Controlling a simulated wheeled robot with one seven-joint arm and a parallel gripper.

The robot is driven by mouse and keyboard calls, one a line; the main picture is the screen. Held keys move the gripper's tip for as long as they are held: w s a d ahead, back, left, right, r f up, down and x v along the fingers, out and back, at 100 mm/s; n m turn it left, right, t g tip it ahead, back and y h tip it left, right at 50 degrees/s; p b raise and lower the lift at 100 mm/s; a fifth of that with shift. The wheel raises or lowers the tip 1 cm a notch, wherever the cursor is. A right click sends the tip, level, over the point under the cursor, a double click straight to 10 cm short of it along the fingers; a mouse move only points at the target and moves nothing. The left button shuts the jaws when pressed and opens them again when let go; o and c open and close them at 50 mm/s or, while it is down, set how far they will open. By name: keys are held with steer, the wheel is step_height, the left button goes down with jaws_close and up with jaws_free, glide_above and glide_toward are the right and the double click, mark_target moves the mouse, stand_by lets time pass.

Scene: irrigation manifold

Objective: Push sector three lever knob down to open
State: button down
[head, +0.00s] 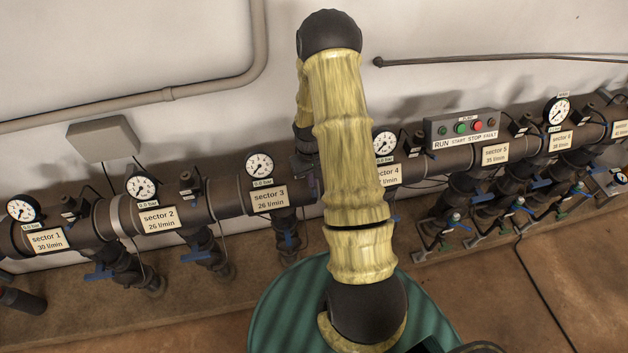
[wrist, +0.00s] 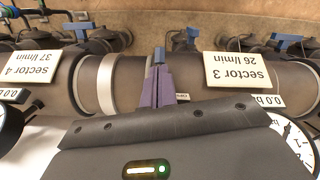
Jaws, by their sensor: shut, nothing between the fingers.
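The sector 3 lever (head: 291,240) is a blue handle on the valve below the pipe, under the sector 3 label (head: 268,198). In the upside-down wrist view, a blue lever (wrist: 191,35) to the left of the sector 3 label (wrist: 238,70) appears to be the same one. My gripper (wrist: 158,62) is shut and empty, its purple fingers over the pipe between the sector 3 and sector 4 labels. The fingertips appear apart from the lever. In the head view my arm hides most of the gripper.
The sector 4 label (head: 388,175) and gauge (head: 384,145) are right of my arm. The sector 2 lever (head: 196,255) is to the left. A pump control box (head: 462,129) sits above the pipe.

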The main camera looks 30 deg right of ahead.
steer(key=w, duration=0.1)
steer(key=w+r, duration=0.1)
steer(key=shift+w, duration=0.4)
step_height(320, 180, up, 17)
steer(key=w+b, duration=0.1)
steer(key=b, duration=0.3)
steer(key=shift+w+r, duration=0.15)
steer(key=shift+w, duration=0.2)
steer(key=s+a+r+t, duration=0.2)
steer(key=s+a+t, duration=0.1)
steer(key=s+a, duration=1)
steer(key=s, duration=0.3)
steer(key=shift+s+a+r+t, duration=0.25)
steer(key=shift+t, duration=0.15)
